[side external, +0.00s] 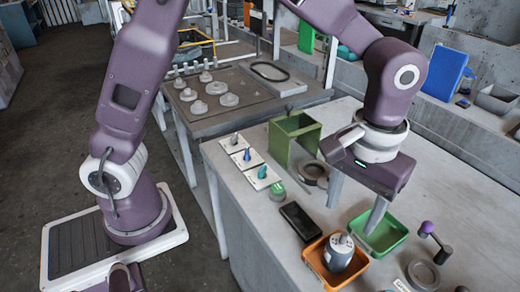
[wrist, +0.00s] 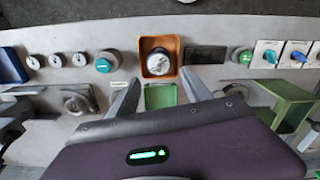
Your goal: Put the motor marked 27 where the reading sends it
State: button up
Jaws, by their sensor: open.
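A grey motor with a pale top (side external: 338,252) stands in an orange tray (side external: 311,252) on the bench. It also shows in the orange tray in the wrist view (wrist: 158,64); its marking is too small to read. My gripper (side external: 351,219) is open and empty, above the bench near the orange tray and a green tray (side external: 400,232). In the wrist view, my gripper's fingers (wrist: 159,83) stand apart, with the empty-looking green tray (wrist: 161,97) between them. A dark, flat rectangular device (side external: 298,221) lies beside the orange tray; no reading on it is legible.
White cards with small coloured parts (side external: 241,154) line the bench's left edge, with a green round button (side external: 277,191) near them. A tall green open box (side external: 292,135) stands behind. A purple-knobbed lever (side external: 428,228) and a grey ring (side external: 423,274) are at the right.

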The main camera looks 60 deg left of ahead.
jog(key=s+a+r+t, duration=0.2)
jog(key=s+a+r, duration=0.4)
jog(key=a+r, duration=0.45)
jog(key=s+a+m+t, duration=0.2)
jog(key=s+a+t, duration=0.1)
jog(key=s+a, duration=0.4)
jog(key=s, duration=0.3)
jog(key=shift+s+a+f+t, duration=0.25)
jog(key=shift+s+a+t, duration=0.05)
jog(key=shift+s, duration=0.1)
